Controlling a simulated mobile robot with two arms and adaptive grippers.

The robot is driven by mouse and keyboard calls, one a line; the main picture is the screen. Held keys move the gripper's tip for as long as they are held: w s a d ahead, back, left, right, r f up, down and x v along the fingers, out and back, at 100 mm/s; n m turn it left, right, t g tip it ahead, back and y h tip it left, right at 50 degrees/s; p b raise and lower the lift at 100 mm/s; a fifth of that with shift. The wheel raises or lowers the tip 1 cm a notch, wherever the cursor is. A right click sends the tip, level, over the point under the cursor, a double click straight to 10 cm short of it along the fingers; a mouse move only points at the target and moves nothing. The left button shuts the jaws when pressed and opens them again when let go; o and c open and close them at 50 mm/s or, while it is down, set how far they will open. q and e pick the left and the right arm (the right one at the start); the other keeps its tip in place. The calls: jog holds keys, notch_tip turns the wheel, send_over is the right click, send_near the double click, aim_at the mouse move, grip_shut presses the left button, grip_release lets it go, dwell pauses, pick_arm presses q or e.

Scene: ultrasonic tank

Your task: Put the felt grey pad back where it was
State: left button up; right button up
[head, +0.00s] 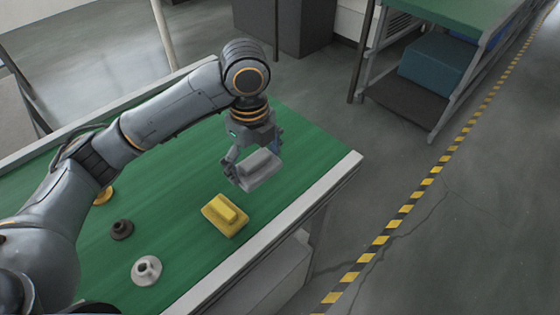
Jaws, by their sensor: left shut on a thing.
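The grey pad (262,174) is a block with a raised grip on top. My left gripper (252,165) is shut on it, with its fingers around the raised grip. The pad appears to be held just above the green table top (180,205), near the table's right end; I cannot tell the exact gap beneath it. My right gripper is not in view.
A yellow pad (225,215) of similar shape lies on the table just in front of the grey one. A white knob-like part (146,270), a dark brown one (121,229) and an orange-yellow one (103,195) stand to the left. The table's pale edge (290,222) is close on the right.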

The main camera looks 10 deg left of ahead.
aim_at(267, 153)
pick_arm(q)
jog(key=w, duration=0.1)
jog(key=w+d+f, duration=0.1)
jog(key=w+p, duration=0.1)
jog(key=w, duration=0.1)
jog(key=shift+w+d+f, duration=0.1)
jog(key=shift+d+f, duration=0.1)
jog(key=shift+f, duration=0.1)
jog(key=w+f, duration=0.2)
jog(key=w+d+f+p, duration=0.1)
jog(key=w+f, duration=0.1)
jog(key=f, duration=0.1)
jog(key=shift+w+d+f, duration=0.1)
jog(key=shift+w+d, duration=0.05)
jog(key=shift+w, duration=0.05)
jog(key=shift+w+d+f, duration=0.1)
jog(key=shift+w+f, duration=0.2)
jog(key=shift+f, duration=0.15)
jog(key=shift+w+f+p, duration=0.15)
jog(key=shift+f+p, duration=0.2)
jog(key=shift+p, duration=0.1)
notch_tip(267, 153, down, 2)
jog(key=shift+f+p, duration=0.1)
jog(key=shift+p, duration=0.5)
jog(key=shift+f, duration=0.3)
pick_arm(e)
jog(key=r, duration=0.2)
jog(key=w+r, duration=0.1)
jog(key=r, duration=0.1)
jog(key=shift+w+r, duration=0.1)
